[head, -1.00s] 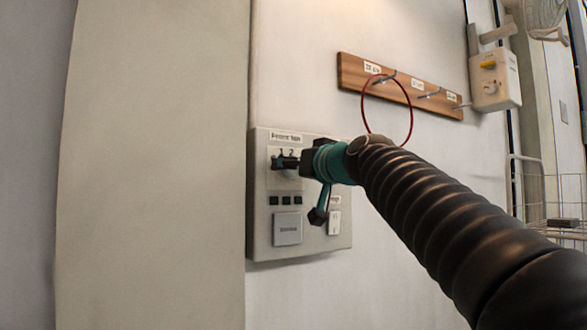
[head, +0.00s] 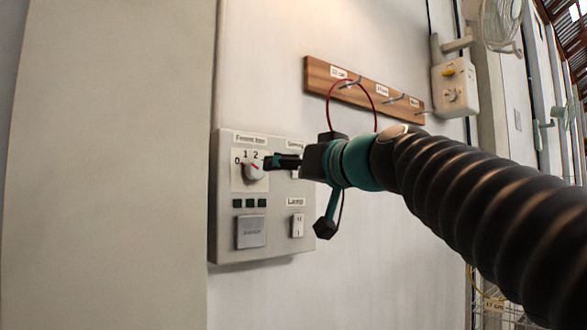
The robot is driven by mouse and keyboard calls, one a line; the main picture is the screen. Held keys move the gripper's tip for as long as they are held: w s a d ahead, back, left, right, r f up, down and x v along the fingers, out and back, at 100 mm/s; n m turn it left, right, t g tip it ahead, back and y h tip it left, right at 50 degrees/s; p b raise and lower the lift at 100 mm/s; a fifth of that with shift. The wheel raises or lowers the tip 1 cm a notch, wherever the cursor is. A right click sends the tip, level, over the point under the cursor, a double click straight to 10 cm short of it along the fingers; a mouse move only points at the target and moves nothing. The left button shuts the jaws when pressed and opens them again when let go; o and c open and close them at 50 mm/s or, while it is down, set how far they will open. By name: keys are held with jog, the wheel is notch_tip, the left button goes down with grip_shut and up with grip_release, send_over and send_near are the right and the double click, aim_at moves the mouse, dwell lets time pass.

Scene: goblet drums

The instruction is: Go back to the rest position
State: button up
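My gripper (head: 272,162) is in front of the grey control panel (head: 223,200), reaching in from the right. The knob has a red mark and sits under the numbers 0, 1 and 2. The mark appears to point up toward the 2, but this is small. The fingers show edge-on, so I cannot tell whether they are apart. I see nothing held. The gripper covers part of the panel's upper right.
The panel also has a lamp switch (head: 298,225), a square button (head: 251,232) and several small dark squares. A wooden hook rail (head: 325,75) with a red ring (head: 329,101) is above right. A white box (head: 455,88) with a fan (head: 501,25) is further right.

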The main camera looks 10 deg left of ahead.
dwell(0.4)
jog(key=s+d+f+m+g+h+p, duration=0.1)
jog(key=d+f+m+g+h, duration=0.15)
jog(key=f, duration=0.95)
jog(key=s+d+f+m+g+h, duration=0.1)
jog(key=d+f+g+h, duration=0.15)
jog(key=f, duration=0.95)
jog(key=s+d+f+m+g+h+p, duration=0.1)
jog(key=s+d+f+m+h+p, duration=0.1)
jog(key=s+d+f, duration=0.7)
jog(key=s+d+f+m+g+h+p, duration=0.1)
jog(key=s+d+f+h+p, duration=0.3)
jog(key=s+d+f, duration=0.6)
jog(key=s+d+m+h, duration=0.1)
jog(key=d+h, duration=0.1)
jog(key=d, duration=0.2)
jog(key=shift+a, duration=0.1)
jog(key=shift+c, duration=0.3)
